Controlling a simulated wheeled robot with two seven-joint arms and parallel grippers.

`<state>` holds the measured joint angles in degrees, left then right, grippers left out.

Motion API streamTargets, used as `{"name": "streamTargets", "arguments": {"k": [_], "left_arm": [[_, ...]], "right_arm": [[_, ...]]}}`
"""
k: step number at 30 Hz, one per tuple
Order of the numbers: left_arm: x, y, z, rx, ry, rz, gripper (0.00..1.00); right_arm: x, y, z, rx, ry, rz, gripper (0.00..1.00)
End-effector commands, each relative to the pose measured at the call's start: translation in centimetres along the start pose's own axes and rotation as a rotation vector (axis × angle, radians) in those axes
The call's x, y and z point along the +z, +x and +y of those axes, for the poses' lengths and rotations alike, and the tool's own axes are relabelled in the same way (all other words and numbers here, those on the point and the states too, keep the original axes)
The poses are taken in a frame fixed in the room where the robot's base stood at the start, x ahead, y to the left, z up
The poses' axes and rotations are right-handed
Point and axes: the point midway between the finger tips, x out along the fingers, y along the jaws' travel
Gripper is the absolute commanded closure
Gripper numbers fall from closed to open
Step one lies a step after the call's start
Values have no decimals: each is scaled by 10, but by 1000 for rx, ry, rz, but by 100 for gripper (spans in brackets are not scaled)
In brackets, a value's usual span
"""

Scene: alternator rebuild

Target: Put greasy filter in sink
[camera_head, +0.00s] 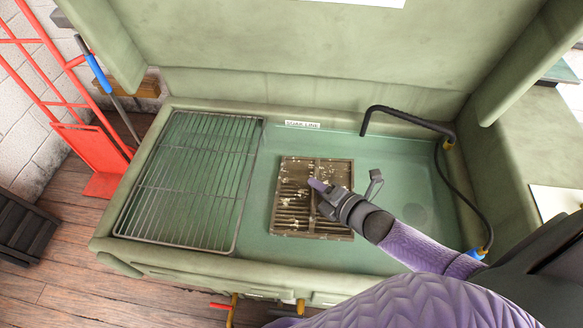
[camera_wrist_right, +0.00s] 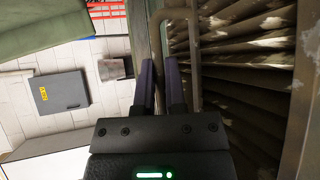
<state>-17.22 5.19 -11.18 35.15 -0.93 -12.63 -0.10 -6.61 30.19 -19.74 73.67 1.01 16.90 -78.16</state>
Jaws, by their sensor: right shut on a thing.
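The greasy filter (camera_head: 293,196) is a brown, slatted rectangular panel with pale flaking patches. In the head view it is over the middle of the green sink (camera_head: 255,255), inside its rim. I cannot tell whether it touches the sink floor. My right gripper (camera_head: 322,190) reaches over it from the lower right and covers part of its slats. In the right wrist view the purple fingers (camera_wrist_right: 161,88) are shut on the filter's handle (camera_wrist_right: 175,14), with the slats (camera_wrist_right: 235,85) close on the right. My left gripper is not in view.
A wire rack (camera_head: 190,180) covers the sink's left part. A black hose tap (camera_head: 410,115) arches over the right back. The basin right of the filter is clear apart from my arm. A red hand truck (camera_head: 90,150) stands at the left.

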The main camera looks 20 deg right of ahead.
Motion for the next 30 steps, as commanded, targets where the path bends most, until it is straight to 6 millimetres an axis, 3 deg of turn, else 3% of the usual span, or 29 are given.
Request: {"name": "streamTargets", "arguments": {"k": [1, 8, 19, 30], "left_arm": [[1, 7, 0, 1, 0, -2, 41], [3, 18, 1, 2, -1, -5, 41], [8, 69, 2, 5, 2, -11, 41], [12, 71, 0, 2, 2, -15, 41]], "right_arm": [[2, 0, -10, -1, -1, -2, 100], [1, 1, -21, 1, 1, -3, 100], [-11, 17, -71, -1, 2, -1, 100], [-11, 18, -72, 2, 2, -2, 100]]}}
